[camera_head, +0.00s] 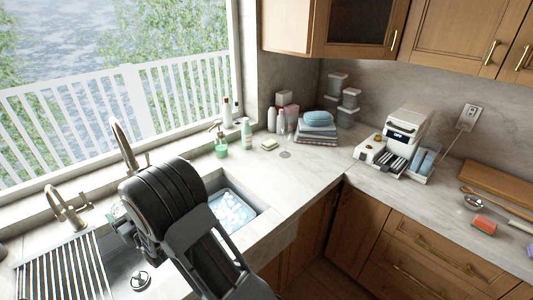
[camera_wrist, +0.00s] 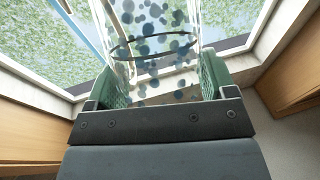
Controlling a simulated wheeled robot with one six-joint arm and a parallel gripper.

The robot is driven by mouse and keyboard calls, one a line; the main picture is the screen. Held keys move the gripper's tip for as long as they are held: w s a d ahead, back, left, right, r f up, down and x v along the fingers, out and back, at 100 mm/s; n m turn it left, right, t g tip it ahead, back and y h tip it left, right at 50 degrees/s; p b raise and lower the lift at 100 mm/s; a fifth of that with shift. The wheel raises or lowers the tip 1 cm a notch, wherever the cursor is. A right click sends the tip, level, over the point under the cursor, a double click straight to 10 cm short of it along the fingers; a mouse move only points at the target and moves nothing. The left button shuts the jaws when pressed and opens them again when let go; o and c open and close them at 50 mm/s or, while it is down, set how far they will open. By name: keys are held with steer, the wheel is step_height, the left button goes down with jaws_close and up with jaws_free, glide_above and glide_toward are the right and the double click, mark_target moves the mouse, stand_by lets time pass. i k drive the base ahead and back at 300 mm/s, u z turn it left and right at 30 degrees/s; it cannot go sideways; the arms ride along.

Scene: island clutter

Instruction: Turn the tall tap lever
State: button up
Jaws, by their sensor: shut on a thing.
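The tall tap (camera_head: 121,143) stands behind the sink, its spout curving up in front of the window. A small lever-like part (camera_head: 147,158) shows low at its right, partly hidden by my arm. In the wrist view my gripper (camera_wrist: 160,88) has green-padded fingers on either side of a clear tumbler with blue dots (camera_wrist: 155,45) and is shut on it. A dark ring crosses the tumbler. In the head view my gripper (camera_head: 122,225) is mostly hidden behind my dark wrist, over the sink. The tumbler cannot be made out there.
A shorter tap (camera_head: 66,208) stands at the left above a striped rack (camera_head: 62,270). The right basin holds a tray of bluish-white contents (camera_head: 231,211). A green soap bottle (camera_head: 220,142) stands behind the sink. The counter right of the basin (camera_head: 300,182) is clear.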

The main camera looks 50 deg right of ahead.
mark_target(149, 164)
steer(key=z, duration=0.5)
steer(key=k, duration=0.6)
steer(key=z, duration=1.2)
steer(key=i, duration=0.5)
steer(key=z, duration=1.6)
steer(key=i, duration=1.3)
steer(key=z, duration=0.9)
